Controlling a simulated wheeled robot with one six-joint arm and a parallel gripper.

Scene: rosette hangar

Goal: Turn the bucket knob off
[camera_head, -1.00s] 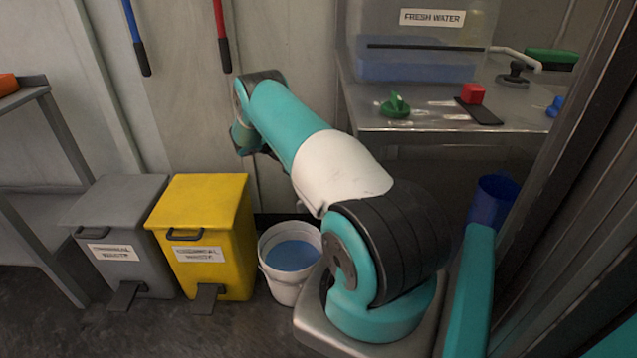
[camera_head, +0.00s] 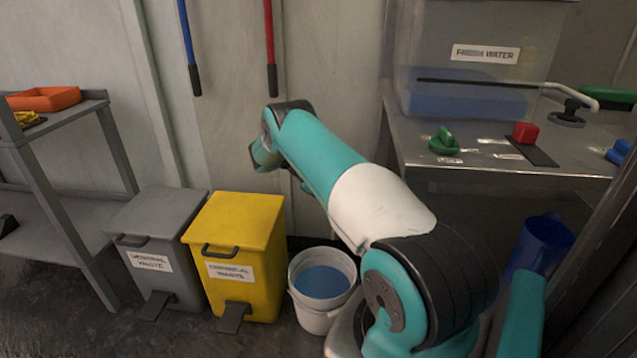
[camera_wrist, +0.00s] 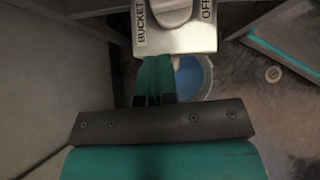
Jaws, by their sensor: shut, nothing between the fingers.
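The bucket knob (camera_wrist: 172,12) is a pale grey grip on a steel panel (camera_wrist: 180,42) at the top of the wrist view, cut off by the frame edge. A BUCKET label is on its left and an OFF label on its right. Which label it points at, I cannot tell. My gripper (camera_wrist: 155,90) is shut and empty, just below the panel in that view, apart from the knob. The white bucket (camera_head: 318,318) stands on the floor with blue water in it; the water (camera_wrist: 190,76) also shows in the wrist view. In the head view I cannot make out the knob.
A yellow bin (camera_head: 235,235) and a grey bin (camera_head: 150,225) stand left of the bucket. A steel counter (camera_head: 415,150) at the right carries a green handle (camera_head: 444,143), a red block (camera_head: 525,132) and a FRESH WATER tank (camera_head: 470,75). Left is a shelf (camera_head: 70,110).

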